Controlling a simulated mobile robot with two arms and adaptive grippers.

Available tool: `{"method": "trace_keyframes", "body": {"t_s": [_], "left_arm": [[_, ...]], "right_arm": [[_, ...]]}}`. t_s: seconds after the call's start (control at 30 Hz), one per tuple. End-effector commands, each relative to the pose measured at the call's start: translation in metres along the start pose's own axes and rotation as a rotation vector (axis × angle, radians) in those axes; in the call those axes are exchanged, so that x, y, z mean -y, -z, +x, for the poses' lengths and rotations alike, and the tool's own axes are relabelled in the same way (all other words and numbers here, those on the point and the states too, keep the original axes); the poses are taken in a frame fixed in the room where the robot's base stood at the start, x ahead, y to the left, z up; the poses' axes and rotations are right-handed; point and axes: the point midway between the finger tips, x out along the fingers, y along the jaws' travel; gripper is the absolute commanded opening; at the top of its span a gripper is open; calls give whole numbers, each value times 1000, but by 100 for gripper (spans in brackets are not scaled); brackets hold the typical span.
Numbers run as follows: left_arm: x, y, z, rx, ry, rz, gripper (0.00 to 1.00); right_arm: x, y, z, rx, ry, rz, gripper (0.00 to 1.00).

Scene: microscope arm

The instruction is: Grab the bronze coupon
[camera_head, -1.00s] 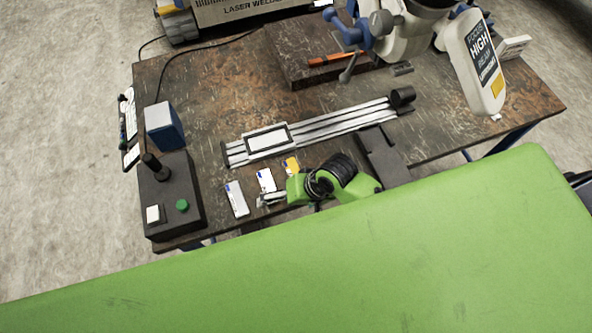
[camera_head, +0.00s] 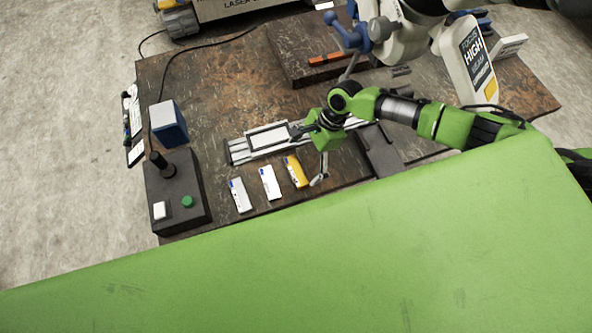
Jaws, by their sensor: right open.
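The bronze coupon (camera_head: 295,171) looks golden yellow with a white and blue end. It lies flat on the dark worn table at the right end of a row of three coupons. A white coupon (camera_head: 270,183) is in the middle and a silver-grey coupon (camera_head: 239,195) is at the left. My right gripper (camera_head: 304,158) is open, with its two fingers spread, just above and to the right of the bronze coupon. Nothing shows between the fingers. I cannot tell its height above the table. My left gripper is not in view.
A rail with a framed stage (camera_head: 267,138) lies behind the coupons, partly hidden by my right arm. A black control box (camera_head: 180,190) with a green button stands at the left. The microscope head (camera_head: 400,35) overhangs the back right. A dark block (camera_head: 378,150) lies right of the gripper.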

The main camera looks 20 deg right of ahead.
Motion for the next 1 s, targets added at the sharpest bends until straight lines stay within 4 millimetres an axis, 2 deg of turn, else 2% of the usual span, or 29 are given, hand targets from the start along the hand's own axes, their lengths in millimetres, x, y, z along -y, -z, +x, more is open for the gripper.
{"method": "trace_keyframes", "body": {"t_s": [0.2, 0.3, 0.5, 0.83, 1.0], "left_arm": [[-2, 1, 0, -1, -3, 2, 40], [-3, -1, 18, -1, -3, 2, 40], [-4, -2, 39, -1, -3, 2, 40], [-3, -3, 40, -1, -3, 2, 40], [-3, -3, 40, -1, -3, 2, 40]], "right_arm": [[2, 2, 18, -1, 1, -3, 96], [4, 5, 32, -1, 2, -6, 96], [5, 5, 52, 0, 2, -6, 96], [4, 3, 53, 0, 2, -5, 96], [4, 3, 53, 0, 2, -5, 52]]}}
